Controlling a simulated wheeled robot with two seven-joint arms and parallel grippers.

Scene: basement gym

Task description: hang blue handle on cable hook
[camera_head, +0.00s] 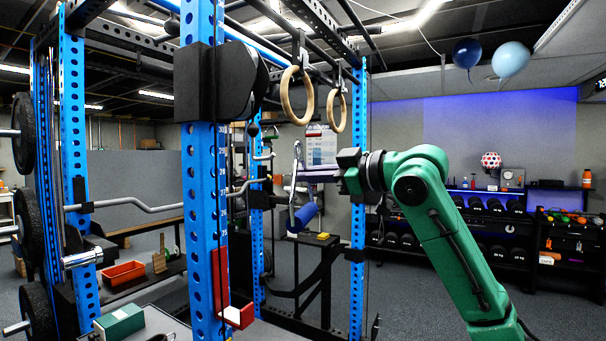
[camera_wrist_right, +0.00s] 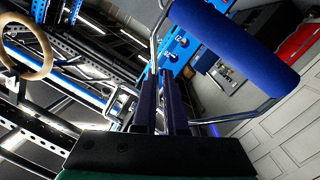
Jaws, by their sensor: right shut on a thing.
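The blue handle (camera_head: 304,216) is a thick blue grip in a bent metal frame. My right gripper (camera_head: 302,175) is shut on the metal frame, and the grip hangs tilted below the fingers. In the right wrist view the blue grip (camera_wrist_right: 235,48) is large at the upper right, with its metal frame passing by my two dark fingers (camera_wrist_right: 160,78). A small dark ball (camera_head: 254,130) hangs below the black pulley housing (camera_head: 240,82), left of the handle and apart from it. It may belong to the cable end; I cannot make out a hook. My left gripper is not in view.
A blue rack upright (camera_head: 203,220) stands close in front, left of the handle. Another upright (camera_head: 358,225) stands near my right gripper. Two wooden rings (camera_head: 297,95) hang above. A curved metal bar (camera_head: 140,204) crosses the left side.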

